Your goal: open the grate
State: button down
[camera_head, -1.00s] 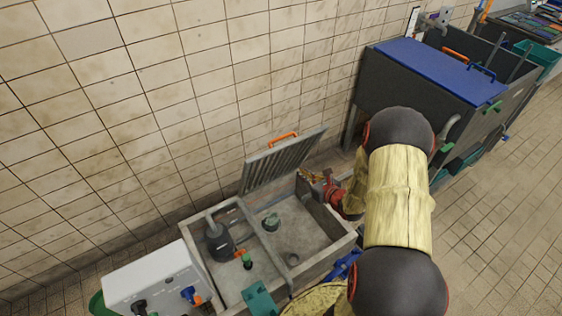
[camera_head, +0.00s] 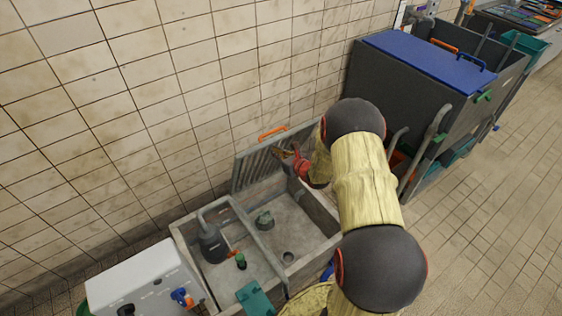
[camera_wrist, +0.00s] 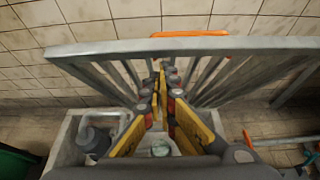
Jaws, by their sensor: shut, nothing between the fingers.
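The grate (camera_head: 256,167) is a grey slatted panel. It stands raised along the wall side of a concrete basin (camera_head: 326,247), with its slats facing the basin. An orange handle (camera_head: 272,131) sits on its top edge; in the wrist view the handle (camera_wrist: 190,34) shows above the grate's top rail (camera_wrist: 110,47). My gripper (camera_head: 281,153) is in front of the grate's upper right part, with the slats behind it. In the wrist view my gripper (camera_wrist: 163,70) has its fingertips together and empty, close to the slats. Whether they touch is unclear. My arm hides the grate's right end.
The basin holds a dark pump (camera_head: 212,243) and a green-topped fitting (camera_head: 240,261). A white control box (camera_head: 143,281) stands at the lower left. A dark container with a blue lid (camera_head: 428,66) stands to the right. Tiled floor is open at the far right.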

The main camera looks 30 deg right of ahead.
aim_at(271, 143)
jog(key=shift+w+r, duration=0.1)
jog(key=shift+w, duration=0.1)
jog(key=shift+g, duration=0.5)
jog(key=w, duration=0.1)
jog(key=w+r+p, duration=0.1)
jog(key=w, duration=0.1)
jog(key=w+r+p, duration=0.1)
jog(key=shift+w, duration=0.15)
